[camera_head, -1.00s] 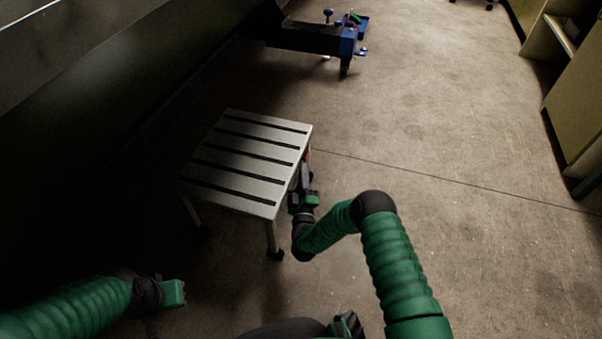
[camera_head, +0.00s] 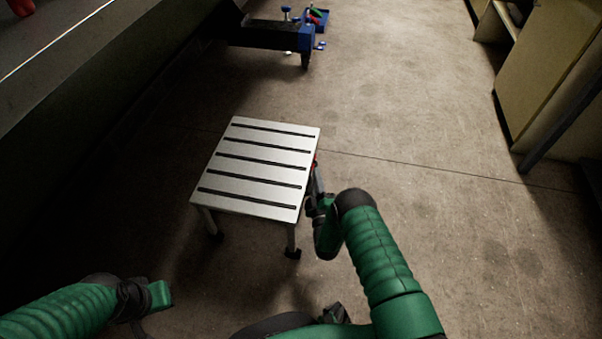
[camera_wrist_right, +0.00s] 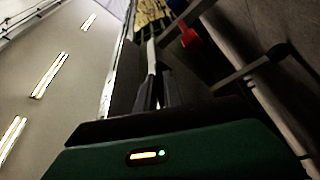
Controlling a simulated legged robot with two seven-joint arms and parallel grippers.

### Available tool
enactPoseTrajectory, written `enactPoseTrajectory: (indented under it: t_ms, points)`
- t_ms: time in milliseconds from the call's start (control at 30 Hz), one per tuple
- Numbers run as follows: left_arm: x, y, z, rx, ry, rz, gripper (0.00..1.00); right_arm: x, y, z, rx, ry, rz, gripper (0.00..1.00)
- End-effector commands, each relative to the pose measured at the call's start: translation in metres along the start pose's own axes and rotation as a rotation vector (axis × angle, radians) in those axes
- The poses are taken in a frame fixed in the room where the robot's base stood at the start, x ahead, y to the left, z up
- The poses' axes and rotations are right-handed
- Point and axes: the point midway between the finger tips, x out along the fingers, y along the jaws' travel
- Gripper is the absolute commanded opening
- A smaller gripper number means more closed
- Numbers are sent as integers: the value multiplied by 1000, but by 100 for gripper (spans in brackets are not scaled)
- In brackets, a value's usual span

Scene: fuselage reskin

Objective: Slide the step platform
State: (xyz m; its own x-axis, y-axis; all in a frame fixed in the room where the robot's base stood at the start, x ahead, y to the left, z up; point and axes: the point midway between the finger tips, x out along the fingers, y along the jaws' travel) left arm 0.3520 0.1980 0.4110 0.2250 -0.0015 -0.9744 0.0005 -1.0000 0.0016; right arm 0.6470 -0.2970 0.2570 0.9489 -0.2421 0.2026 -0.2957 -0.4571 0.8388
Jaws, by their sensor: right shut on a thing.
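The step platform (camera_head: 255,167) is a silver slatted top with dark grooves on short legs with black feet. It stands upright on the floor in the middle of the head view. My right gripper (camera_head: 316,182) is shut on the platform at its right side, by a small red part. The exact grip is partly hidden by my wrist. In the right wrist view my fingers (camera_wrist_right: 157,88) are close together at the platform's edge, with the red part (camera_wrist_right: 189,37) nearby. My left gripper (camera_head: 160,294) is at lower left, apart from the platform; its fingers are not clear.
A dark structure (camera_head: 52,65) runs along the left. A dark and blue stand (camera_head: 275,36) with a blue tray (camera_head: 318,18) is at the back. Yellowish cabinets (camera_head: 552,70) line the right. The floor (camera_head: 430,150) right of the platform is clear.

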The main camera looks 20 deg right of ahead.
Motion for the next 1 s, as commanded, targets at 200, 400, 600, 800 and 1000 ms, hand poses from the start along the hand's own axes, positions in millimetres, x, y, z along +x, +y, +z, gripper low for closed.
enactPoseTrajectory:
  t_ms: [200,400,600,800,1000]
  points:
    - [-10,0,-2,1,0,0,0,-2,16,13,-1,4,13,0]
    - [-9,0,-2,0,0,0,0,-3,18,15,0,5,16,0]
    - [-9,0,-2,1,0,0,0,-2,18,15,0,6,18,12]
    - [-9,0,-2,1,0,0,0,-3,16,15,-1,4,13,33]
    - [-9,0,-2,1,0,0,0,-5,14,15,-1,3,8,33]
